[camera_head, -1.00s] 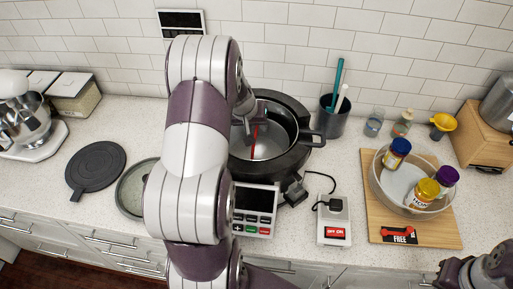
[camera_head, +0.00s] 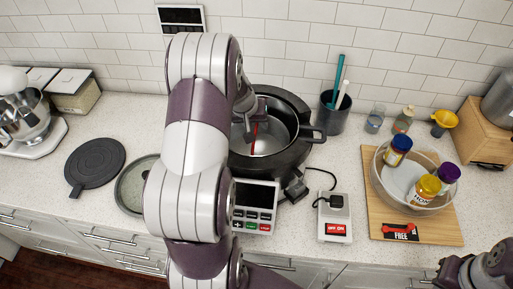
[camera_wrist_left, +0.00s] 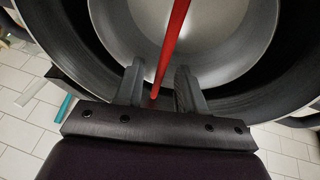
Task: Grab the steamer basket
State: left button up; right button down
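The steamer basket appears to be the grey round vessel (camera_head: 270,138) seated inside the black cooker (camera_head: 283,162); its pale round inside (camera_wrist_left: 205,35) fills the upper part of the left wrist view. A thin red bar (camera_wrist_left: 171,45) crosses it and also shows in the head view (camera_head: 254,131). My left gripper (camera_wrist_left: 158,85) is open at the vessel, with one finger on each side of the red bar and a gap to each. My left arm hides the left part of the cooker. My right gripper (camera_head: 478,272) is only partly in view at the bottom right, far from the cooker.
A bowl with several jars (camera_head: 408,205) stands on a wooden board (camera_head: 385,225) at the right. A black lid (camera_head: 95,165) and a round greenish dish (camera_head: 130,187) lie at the left.

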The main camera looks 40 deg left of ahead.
pick_arm(q)
grip_shut()
dwell(1.4)
